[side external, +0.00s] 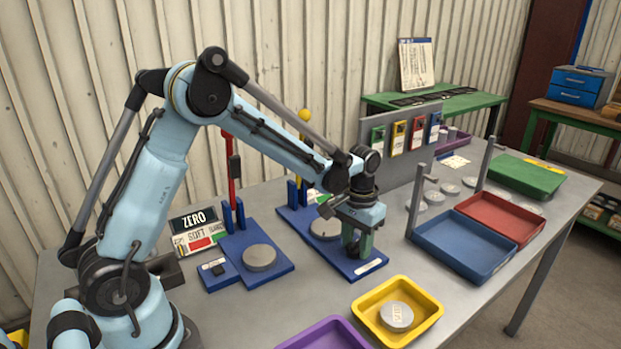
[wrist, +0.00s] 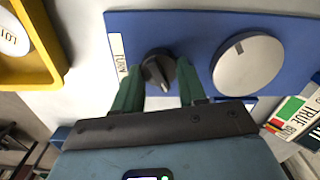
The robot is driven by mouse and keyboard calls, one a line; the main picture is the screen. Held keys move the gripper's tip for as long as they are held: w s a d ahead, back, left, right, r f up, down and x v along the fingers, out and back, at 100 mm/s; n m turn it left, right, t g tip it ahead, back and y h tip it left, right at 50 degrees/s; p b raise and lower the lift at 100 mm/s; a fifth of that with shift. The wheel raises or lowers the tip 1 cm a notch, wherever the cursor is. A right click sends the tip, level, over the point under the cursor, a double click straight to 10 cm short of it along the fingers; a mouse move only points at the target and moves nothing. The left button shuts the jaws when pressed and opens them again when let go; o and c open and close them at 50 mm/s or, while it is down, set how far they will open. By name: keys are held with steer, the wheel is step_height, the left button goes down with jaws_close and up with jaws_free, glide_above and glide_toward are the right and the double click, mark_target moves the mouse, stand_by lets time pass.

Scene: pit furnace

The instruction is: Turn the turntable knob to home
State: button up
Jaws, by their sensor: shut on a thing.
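The turntable knob (wrist: 159,68) is a dark round knob with a pointer ridge on the blue base plate (wrist: 190,24), beside a white label that seems to read TURN (wrist: 118,56). My gripper (side external: 357,246) is lowered over the near end of that plate. In the wrist view its two green fingers stand on either side of the knob, shut on it. The ridge tilts slightly, its lower end toward the right. The grey turntable disc (wrist: 248,66) is beside the knob, with a dark mark near its top edge. In the side view my fingers hide the knob.
A yellow tray (side external: 436,311) holding a round disc is close in front. A purple tray (side external: 325,334), blue tray (side external: 465,250) and red tray (side external: 507,222) lie around. A second blue plate (side external: 280,266) carries a disc and red post (side external: 233,180). A grey panel (side external: 374,135) stands behind.

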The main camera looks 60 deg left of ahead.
steer(key=n, duration=0.6)
steer(key=shift+a, duration=0.1)
steer(key=n, duration=0.6)
steer(key=shift+s+n, duration=0.1)
steer(key=shift+n, duration=0.2)
stand_by(0.3)
steer(key=o, duration=1.1)
steer(key=shift+c, duration=0.2)
step_height(320, 180, up, 12)
steer(key=shift+s+r, duration=0.1)
steer(key=s+d+m+t, duration=0.2)
steer(key=s+m+t, duration=0.5)
steer(key=s+m, duration=0.7)
steer(key=shift+d+m, duration=0.15)
steer(key=shift+m, duration=0.25)
